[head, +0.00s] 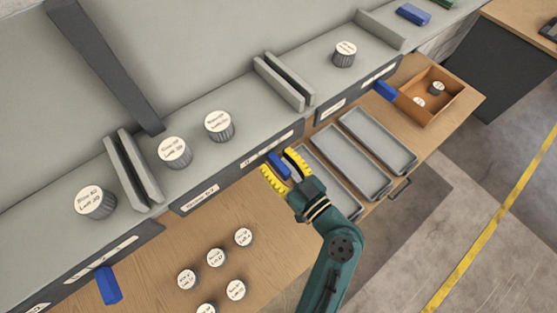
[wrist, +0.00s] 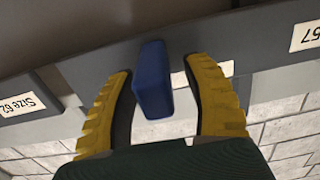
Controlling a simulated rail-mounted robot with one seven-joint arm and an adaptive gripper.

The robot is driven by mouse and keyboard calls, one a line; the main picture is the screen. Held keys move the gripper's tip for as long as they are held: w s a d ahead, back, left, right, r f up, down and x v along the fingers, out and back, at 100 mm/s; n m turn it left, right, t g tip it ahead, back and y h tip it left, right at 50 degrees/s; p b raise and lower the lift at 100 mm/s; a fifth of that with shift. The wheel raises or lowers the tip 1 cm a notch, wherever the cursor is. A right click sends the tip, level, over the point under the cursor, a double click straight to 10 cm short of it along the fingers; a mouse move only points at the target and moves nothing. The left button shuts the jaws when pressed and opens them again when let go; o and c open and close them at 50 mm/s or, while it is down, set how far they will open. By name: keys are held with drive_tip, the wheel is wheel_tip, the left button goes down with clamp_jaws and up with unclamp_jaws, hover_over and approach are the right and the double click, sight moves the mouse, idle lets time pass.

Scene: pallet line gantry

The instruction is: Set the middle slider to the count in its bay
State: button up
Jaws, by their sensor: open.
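The middle slider is a blue block (head: 279,166) on the dark front rail, at the right part of the middle bay's front. My gripper (head: 278,160) is open, with its yellow fingers on either side of this block. In the wrist view the blue slider (wrist: 153,82) stands between the two fingers, with a visible gap on each side. Two labelled round canisters, one (head: 174,152) on the left and one (head: 218,126) on the right, stand in the middle bay between the grey dividers. A bay label (head: 200,195) is below them; the slider's scale is partly hidden by my gripper.
Left (head: 95,203) and right (head: 344,54) bays each show one canister. Other blue sliders are at left (head: 108,285) and right (head: 385,90). Several canisters (head: 217,257) stand on the wooden table. Grey trays (head: 378,141) and a wooden box (head: 455,103) lie right.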

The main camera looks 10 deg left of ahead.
drive_tip(key=shift+d, duration=0.1)
drive_tip(key=v, duration=1.2)
